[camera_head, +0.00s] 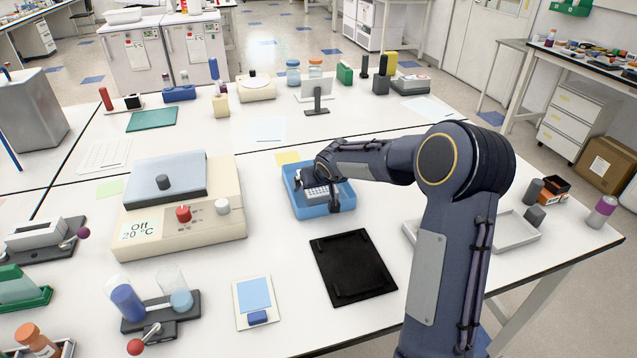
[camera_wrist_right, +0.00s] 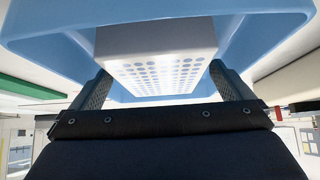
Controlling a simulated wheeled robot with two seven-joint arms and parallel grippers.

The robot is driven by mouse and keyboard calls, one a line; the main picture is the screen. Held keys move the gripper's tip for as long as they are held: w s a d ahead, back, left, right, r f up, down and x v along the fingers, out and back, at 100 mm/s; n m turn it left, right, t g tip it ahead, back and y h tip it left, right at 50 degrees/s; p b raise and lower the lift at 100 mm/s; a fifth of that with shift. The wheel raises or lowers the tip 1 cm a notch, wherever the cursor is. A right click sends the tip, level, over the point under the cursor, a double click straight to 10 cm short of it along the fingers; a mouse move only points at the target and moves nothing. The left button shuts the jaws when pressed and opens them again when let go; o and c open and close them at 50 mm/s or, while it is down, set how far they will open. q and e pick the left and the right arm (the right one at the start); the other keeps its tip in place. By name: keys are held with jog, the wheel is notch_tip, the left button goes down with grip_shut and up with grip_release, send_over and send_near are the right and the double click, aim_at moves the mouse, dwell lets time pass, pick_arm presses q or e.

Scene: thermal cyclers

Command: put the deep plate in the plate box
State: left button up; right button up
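The deep plate (camera_head: 317,194) is a pale block with rows of round wells. It sits low inside the blue plate box (camera_head: 302,207), within its walls, and looks level. My right gripper (camera_head: 318,188) reaches down into the box with one finger on each side of the plate. In the right wrist view, the deep plate (camera_wrist_right: 160,68) lies between the two fingertips (camera_wrist_right: 160,75), which appear to press its sides. The box wall (camera_wrist_right: 40,28) surrounds them. Whether the plate rests on the box floor is hidden. My left gripper is out of view.
A black mat (camera_head: 353,268) lies in front of the box, empty. A thermal cycler (camera_head: 185,208) reading "Off 20 °C" stands to the left, lid closed. A yellow note (camera_head: 287,157) lies behind the box. A grey tray (camera_head: 515,232) is at right, partly behind my arm.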

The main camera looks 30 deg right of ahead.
jog(key=shift+r, duration=0.25)
jog(key=v, duration=1.2)
jog(key=s+a+f+y, duration=0.1)
jog(key=s+a, duration=0.4)
jog(key=s, duration=0.5)
jog(key=s+a+f+g+y, duration=0.1)
jog(key=s+a, duration=0.4)
jog(key=s, duration=0.5)
jog(key=s+a+f+n+g+y, duration=0.1)
jog(key=s+a, duration=0.4)
jog(key=s, duration=0.5)
jog(key=f+y, duration=0.1)
jog(key=y, duration=0.1)
jog(key=shift+s+f+y, duration=0.2)
jog(key=shift+f+y, duration=0.05)
jog(key=shift+y, duration=0.05)
jog(key=shift+a, duration=0.1)
jog(key=shift+c, duration=0.2)
